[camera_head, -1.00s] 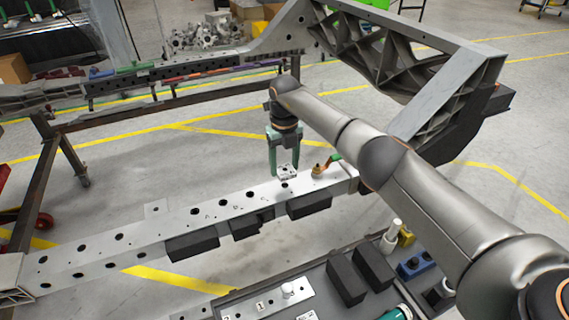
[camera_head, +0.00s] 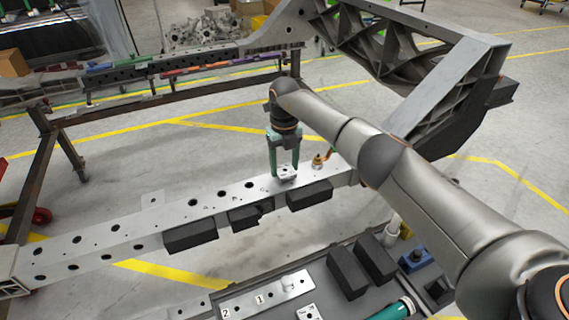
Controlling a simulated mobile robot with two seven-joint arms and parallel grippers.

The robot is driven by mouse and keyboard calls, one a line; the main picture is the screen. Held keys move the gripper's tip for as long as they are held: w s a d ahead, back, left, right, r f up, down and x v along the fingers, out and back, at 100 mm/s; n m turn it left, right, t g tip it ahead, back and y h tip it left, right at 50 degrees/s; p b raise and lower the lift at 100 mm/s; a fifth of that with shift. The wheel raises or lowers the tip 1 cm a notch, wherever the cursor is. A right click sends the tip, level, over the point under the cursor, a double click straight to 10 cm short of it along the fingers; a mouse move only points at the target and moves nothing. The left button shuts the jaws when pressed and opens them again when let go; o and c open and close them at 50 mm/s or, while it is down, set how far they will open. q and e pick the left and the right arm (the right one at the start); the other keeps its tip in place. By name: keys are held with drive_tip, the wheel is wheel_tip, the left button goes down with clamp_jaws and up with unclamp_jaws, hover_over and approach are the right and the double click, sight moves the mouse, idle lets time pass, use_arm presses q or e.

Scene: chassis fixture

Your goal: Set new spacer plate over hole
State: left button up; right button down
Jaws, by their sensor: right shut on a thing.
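The spacer plate (camera_head: 287,178) is a small light-grey metal square with dark holes. My right gripper (camera_head: 285,170) points straight down with its green fingers shut on the plate. The plate is at the top face of the chassis rail (camera_head: 150,220), toward its right end. The hole seen below the plate earlier is now hidden under the plate and fingers. I cannot tell whether the plate touches the rail or hovers just above it. My left gripper is not in view.
A brass fitting (camera_head: 318,161) stands on the rail just right of the gripper. Black blocks (camera_head: 190,236) line the rail's front side. A tray (camera_head: 325,283) below holds a labelled metal strip (camera_head: 262,297), another small plate (camera_head: 307,312) and black blocks.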

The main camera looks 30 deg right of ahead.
drive_tip(key=shift+r, duration=0.1)
idle(0.5)
idle(0.3)
drive_tip(key=shift+f, duration=0.4)
drive_tip(key=shift+c, duration=2.1)
unclamp_jaws()
drive_tip(key=o, duration=0.3)
drive_tip(key=shift+o, duration=0.4)
